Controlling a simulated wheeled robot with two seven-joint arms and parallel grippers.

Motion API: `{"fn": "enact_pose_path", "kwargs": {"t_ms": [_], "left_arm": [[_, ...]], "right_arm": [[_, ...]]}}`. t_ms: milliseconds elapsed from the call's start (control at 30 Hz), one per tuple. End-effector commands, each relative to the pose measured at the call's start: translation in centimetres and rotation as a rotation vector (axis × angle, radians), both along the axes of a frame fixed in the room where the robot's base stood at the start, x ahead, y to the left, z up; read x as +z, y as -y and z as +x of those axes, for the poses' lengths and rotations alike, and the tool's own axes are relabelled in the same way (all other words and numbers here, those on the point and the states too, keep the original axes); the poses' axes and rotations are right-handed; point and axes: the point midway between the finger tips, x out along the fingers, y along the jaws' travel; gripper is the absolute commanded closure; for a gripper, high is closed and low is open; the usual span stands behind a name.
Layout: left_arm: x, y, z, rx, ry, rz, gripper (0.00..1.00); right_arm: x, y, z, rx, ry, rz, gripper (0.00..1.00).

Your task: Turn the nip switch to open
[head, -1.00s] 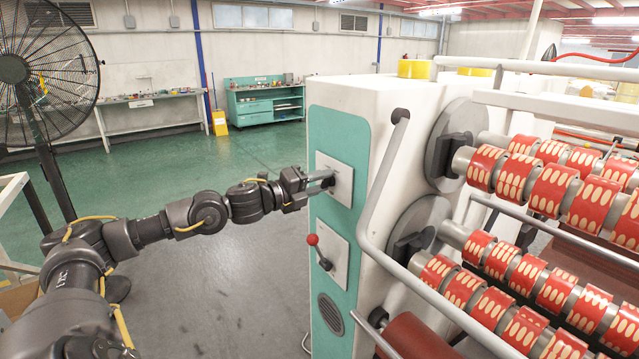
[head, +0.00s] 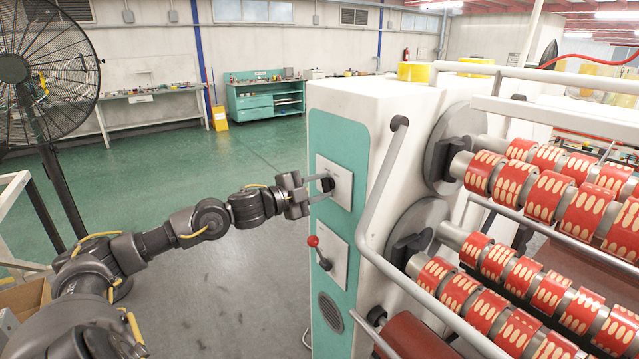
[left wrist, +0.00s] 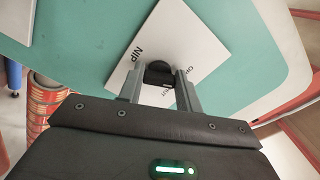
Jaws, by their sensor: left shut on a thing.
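The nip switch is a black knob (head: 328,184) on a white plate (head: 342,202), set in the machine's teal panel. In the left wrist view the knob (left wrist: 158,70) sits between my two finger ends, on the white plate (left wrist: 192,36) lettered "NIP". My left gripper (head: 321,186) reaches in from the left and is shut on the knob; the fingertips also show in the left wrist view (left wrist: 159,78). The fingers hide part of the knob, and I cannot read which position it points to. My right gripper is not in view.
Below the switch is a second plate with a red-balled lever (head: 313,241). A grey handrail (head: 378,190) and rollers with red printed tape (head: 548,200) stand at the right. A black fan (head: 40,70) stands at the left. The floor between is clear.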

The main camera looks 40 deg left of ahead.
Motion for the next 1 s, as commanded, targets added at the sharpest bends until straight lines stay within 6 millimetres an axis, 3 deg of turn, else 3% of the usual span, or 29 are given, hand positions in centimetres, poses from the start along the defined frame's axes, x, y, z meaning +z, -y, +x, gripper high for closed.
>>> {"fn": "enact_pose_path", "kwargs": {"t_ms": [767, 800, 933, 1000], "left_arm": [[-0.13, 0.04, -0.01, -0.001, -0.029, -0.091, 0.88], [-0.13, 0.04, -0.01, 0.0, -0.029, -0.092, 0.6], [-0.1, 0.04, -0.01, 0.0, -0.028, -0.091, 0.44], [-0.09, 0.03, -0.01, 0.0, -0.028, -0.091, 0.44]], "right_arm": [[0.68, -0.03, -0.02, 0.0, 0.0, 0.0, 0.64], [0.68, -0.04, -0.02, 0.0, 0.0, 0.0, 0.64], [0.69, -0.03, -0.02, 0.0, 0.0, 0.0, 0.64], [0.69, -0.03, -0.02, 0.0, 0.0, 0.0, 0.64]]}}
